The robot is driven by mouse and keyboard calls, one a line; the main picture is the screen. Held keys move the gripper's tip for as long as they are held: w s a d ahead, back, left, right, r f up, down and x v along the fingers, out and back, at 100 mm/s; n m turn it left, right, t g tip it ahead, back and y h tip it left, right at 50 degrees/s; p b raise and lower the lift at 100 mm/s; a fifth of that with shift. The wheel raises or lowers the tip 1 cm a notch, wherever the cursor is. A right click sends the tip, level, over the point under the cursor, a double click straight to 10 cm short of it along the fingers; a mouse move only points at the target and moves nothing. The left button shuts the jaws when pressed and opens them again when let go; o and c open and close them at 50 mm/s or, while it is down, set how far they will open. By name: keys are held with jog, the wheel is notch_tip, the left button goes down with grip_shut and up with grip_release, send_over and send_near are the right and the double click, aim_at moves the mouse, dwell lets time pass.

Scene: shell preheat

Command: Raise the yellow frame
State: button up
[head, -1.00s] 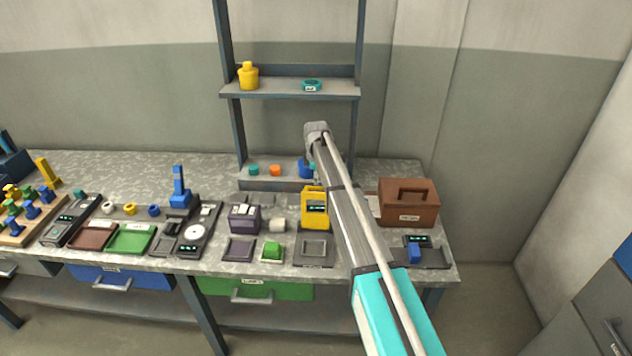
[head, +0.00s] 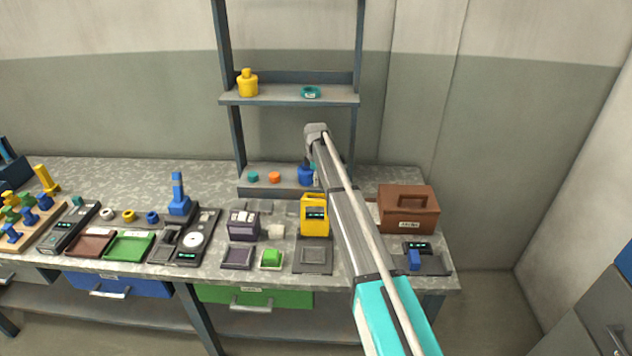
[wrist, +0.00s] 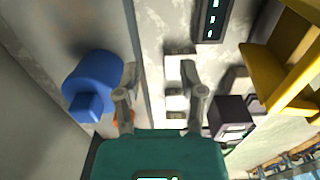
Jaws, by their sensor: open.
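The yellow frame (head: 315,228) stands upright on the bench with a dark display panel in it, behind a dark square plate (head: 313,256). Its right edge is close to my arm in the head view. In the wrist view a yellow frame-like part (wrist: 265,75) shows at the right, cut off by the picture edge. My gripper (wrist: 161,100) is open in the wrist view, with nothing between its fingertips. The yellow part lies to the right of the fingers, apart from them. In the head view my arm hides most of the gripper.
A blue object (wrist: 93,85) is close to the left finger. A shelf rack (head: 290,97) stands behind the yellow frame. A brown box (head: 408,208) stands to the right, a dark purple block (head: 243,226) to the left. A dark display panel (wrist: 211,18) shows at the wrist view's top.

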jog(key=shift+w+d+f+b, duration=0.1)
jog(key=shift+w+f+b, duration=0.1)
jog(key=shift+w, duration=1.3)
jog(key=shift+w+f+b, duration=0.1)
jog(key=shift+w+f, duration=0.05)
jog(key=shift+w, duration=1.35)
jog(key=shift+s, duration=0.1)
jog(key=s+d+m, duration=0.6)
jog(key=s, duration=1)
jog(key=s+d+m, duration=0.5)
jog(key=s+d, duration=0.1)
jog(key=s, duration=1.1)
jog(key=s+d+m, duration=0.6)
jog(key=s+d, duration=0.1)
jog(key=s, duration=1)
jog(key=shift+m, duration=0.3)
